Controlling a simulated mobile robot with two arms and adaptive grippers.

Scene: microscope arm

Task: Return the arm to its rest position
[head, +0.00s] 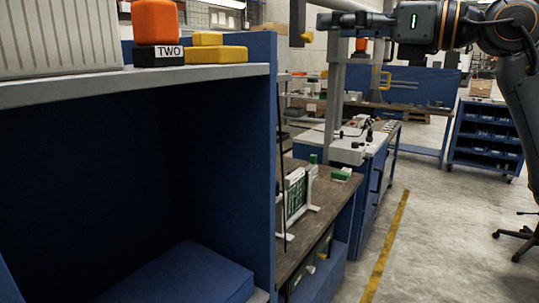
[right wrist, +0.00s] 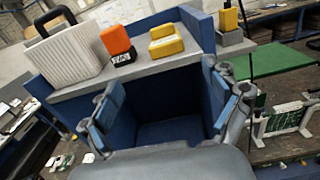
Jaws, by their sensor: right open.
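My right gripper (head: 330,22) reaches in from the upper right in the head view, high up and right of the blue shelf unit. Its spread fingers show in the right wrist view (right wrist: 168,105), open with nothing between them. A yellow piece (head: 297,22) stands close to the left of the fingertips; in the right wrist view the yellow piece (right wrist: 228,19) sits on a grey block, apart from the fingers. A grey upright post (head: 336,90) rises below the gripper; I cannot tell whether it is the task's arm. My left gripper is not in view.
The blue shelf unit (head: 263,130) fills the left, with a grey top (head: 130,84). On it are a ribbed grey case (head: 60,40), an orange block (head: 155,20) on a black one marked TWO, and yellow blocks (head: 217,55).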

